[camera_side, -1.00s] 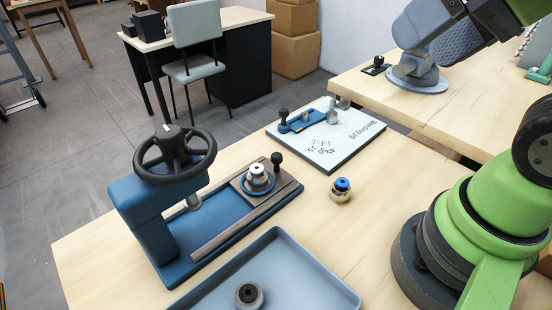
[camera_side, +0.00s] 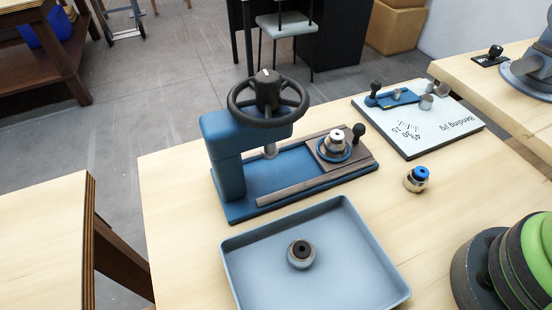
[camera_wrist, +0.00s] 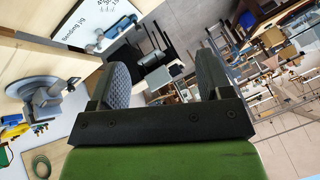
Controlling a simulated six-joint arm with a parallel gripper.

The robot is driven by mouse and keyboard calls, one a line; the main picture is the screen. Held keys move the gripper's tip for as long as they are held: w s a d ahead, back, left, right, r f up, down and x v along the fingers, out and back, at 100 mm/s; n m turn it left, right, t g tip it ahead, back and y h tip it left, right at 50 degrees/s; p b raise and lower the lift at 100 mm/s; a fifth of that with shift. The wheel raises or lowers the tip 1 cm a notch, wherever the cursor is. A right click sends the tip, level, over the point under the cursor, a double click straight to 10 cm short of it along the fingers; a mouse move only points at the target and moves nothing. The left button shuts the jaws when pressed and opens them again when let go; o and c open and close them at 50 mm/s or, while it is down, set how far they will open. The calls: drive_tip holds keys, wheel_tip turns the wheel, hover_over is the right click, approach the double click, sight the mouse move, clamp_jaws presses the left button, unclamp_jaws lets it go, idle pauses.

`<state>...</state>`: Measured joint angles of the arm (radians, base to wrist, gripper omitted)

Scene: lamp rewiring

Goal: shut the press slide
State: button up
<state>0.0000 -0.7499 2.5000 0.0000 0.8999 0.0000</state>
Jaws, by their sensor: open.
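The blue press (camera_side: 228,165) stands on the wooden table in the side view, with a black handwheel (camera_side: 267,97) on top and a grey ram under its arm. Its slide (camera_side: 343,165) sits at the right end of the blue base, pulled out from under the ram. The slide carries a metal part on a blue ring, and a black knob (camera_side: 358,132) stands at its right end. In the wrist view my gripper (camera_wrist: 160,85) is open, with nothing between its two padded fingers. It points out over the room, away from the press.
A blue-grey tray (camera_side: 330,280) in front of the press holds a round part (camera_side: 301,254). A brass part with a blue top (camera_side: 416,179) stands right of the press. The white bending jig (camera_side: 425,125) lies behind it. Table around the brass part is clear.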

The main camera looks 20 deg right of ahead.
drive_tip(key=shift+w, duration=0.1)
drive_tip(key=c, duration=1.1)
drive_tip(key=shift+w+m+g, duration=0.25)
drive_tip(key=shift+m+g, duration=0.05)
clamp_jaws()
drive_tip(key=w+d+f+m+g+y, duration=0.35)
drive_tip(key=w+f+m, duration=0.35)
drive_tip(key=w+m, duration=0.25)
drive_tip(key=w+d+f+m+y, duration=0.45)
drive_tip(key=d+f+m, duration=0.3)
drive_tip(key=f, duration=0.45)
drive_tip(key=shift+h, duration=0.5)
drive_tip(key=x, duration=1)
drive_tip(key=shift+a+f, duration=0.2)
drive_tip(key=shift+f, duration=0.05)
drive_tip(key=shift+w+a+r, duration=0.1)
drive_tip(key=shift+w+a, duration=0.05)
drive_tip(key=shift+a, duration=0.4)
drive_tip(key=shift+w+a+r, duration=0.1)
drive_tip(key=shift+w+a, duration=0.1)
drive_tip(key=shift+a, duration=0.35)
drive_tip(key=shift+w+a, duration=0.25)
drive_tip(key=shift+a, duration=0.4)
